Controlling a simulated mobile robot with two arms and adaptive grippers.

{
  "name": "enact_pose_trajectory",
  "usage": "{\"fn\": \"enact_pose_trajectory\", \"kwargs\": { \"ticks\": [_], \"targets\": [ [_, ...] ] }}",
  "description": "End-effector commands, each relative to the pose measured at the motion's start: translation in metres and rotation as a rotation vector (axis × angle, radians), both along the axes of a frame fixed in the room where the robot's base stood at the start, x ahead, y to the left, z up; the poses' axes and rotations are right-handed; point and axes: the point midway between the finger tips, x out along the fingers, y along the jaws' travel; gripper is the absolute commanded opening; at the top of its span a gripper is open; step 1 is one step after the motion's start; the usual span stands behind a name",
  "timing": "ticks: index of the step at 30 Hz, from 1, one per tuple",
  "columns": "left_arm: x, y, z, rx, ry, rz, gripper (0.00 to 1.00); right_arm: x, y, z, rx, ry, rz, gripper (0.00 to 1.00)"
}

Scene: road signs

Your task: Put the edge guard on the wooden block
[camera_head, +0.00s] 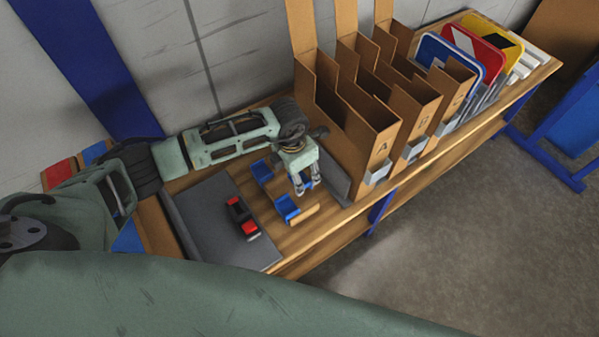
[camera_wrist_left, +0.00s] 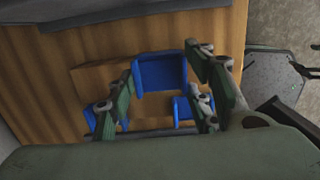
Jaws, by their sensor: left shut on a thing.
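My left gripper (camera_head: 307,190) points down over the wooden bench and is shut on a blue edge guard (camera_head: 308,183). In the left wrist view, a blue guard (camera_wrist_left: 160,73) shows between the finger pads. The light wooden block (camera_head: 304,215) lies on the bench just below the fingertips in the head view, against a second blue guard (camera_head: 286,207). Another blue guard (camera_head: 262,171) lies left of the gripper. The held guard looks above the bench, close to the block; I cannot tell if they touch.
A grey mat (camera_head: 215,225) with a red and black tool (camera_head: 241,217) lies to the left. Tall cardboard holders (camera_head: 345,120) stand close on the right, with road signs (camera_head: 480,50) beyond. The bench's front edge (camera_head: 330,235) is near.

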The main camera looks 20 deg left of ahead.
Motion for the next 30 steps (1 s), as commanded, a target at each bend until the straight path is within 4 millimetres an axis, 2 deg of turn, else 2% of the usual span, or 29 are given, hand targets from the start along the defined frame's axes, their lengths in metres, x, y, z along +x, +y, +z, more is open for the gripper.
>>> {"fn": "enact_pose_trajectory", "kwargs": {
  "ticks": [6,7,13,23,28,30],
  "targets": [
    [0.0,0.0,-0.004,0.0,0.0,0.0,0.22,0.0,-0.001,-0.004,-0.001,0.001,-0.001,0.67],
    [0.0,0.0,-0.004,0.0,0.0,0.0,0.49,0.0,-0.001,-0.004,-0.001,0.001,-0.001,0.67],
    [0.0,0.0,-0.004,0.0,0.0,0.0,0.67,0.0,-0.001,-0.004,-0.001,0.001,-0.001,0.67],
    [0.0,0.0,-0.002,0.0,0.0,0.0,0.67,0.0,-0.001,-0.002,-0.001,0.0,-0.001,0.67],
    [0.0,0.0,0.015,-0.001,0.0,0.001,0.67,0.0,0.0,0.014,0.0,0.0,-0.001,0.67],
    [0.0,0.001,0.025,-0.001,-0.004,-0.001,0.67,0.0,0.001,0.007,0.001,0.0,-0.001,0.67]
  ]
}}
